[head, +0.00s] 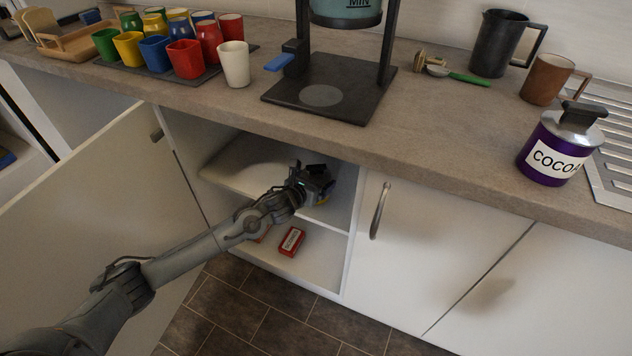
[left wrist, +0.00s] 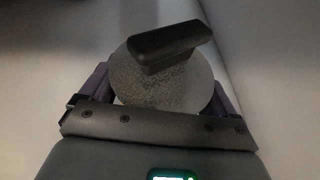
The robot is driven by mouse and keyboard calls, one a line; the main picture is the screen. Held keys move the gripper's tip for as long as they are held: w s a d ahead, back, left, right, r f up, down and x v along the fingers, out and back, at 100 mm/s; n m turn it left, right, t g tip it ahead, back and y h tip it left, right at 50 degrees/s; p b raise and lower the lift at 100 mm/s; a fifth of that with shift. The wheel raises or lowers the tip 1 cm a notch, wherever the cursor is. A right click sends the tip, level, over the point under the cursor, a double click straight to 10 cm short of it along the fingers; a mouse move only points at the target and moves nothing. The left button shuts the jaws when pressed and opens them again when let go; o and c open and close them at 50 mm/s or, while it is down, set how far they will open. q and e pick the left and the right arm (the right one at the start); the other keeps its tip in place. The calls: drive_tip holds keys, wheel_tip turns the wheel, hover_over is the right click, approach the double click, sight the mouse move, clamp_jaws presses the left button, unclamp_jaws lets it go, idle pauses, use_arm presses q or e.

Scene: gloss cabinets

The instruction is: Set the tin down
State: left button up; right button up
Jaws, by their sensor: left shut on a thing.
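My left gripper (head: 316,186) reaches into the open cabinet, over its upper shelf (head: 238,168), near the right-hand side wall. In the left wrist view the gripper (left wrist: 160,100) is shut on a tin (left wrist: 160,85) with a round, speckled grey lid and a black knob. The fingers lie on both sides of the tin. In the head view the tin is mostly hidden by the gripper, and I cannot tell whether its base touches the shelf. Another tin, purple and labelled COCOA (head: 556,150), stands on the counter at the right. My right gripper is not in view.
The cabinet door (head: 80,215) stands open at the left. A red box (head: 291,241) lies on the lower shelf. The counter (head: 420,125) above carries several cups, a black machine stand (head: 325,90), a black jug (head: 497,45) and a brown mug (head: 546,80).

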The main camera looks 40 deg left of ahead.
use_arm(q)
drive_tip(key=shift+w+a+r, duration=0.1)
drive_tip(key=shift+r, duration=0.05)
drive_tip(key=o, duration=1.8)
drive_tip(key=shift+f, duration=0.2)
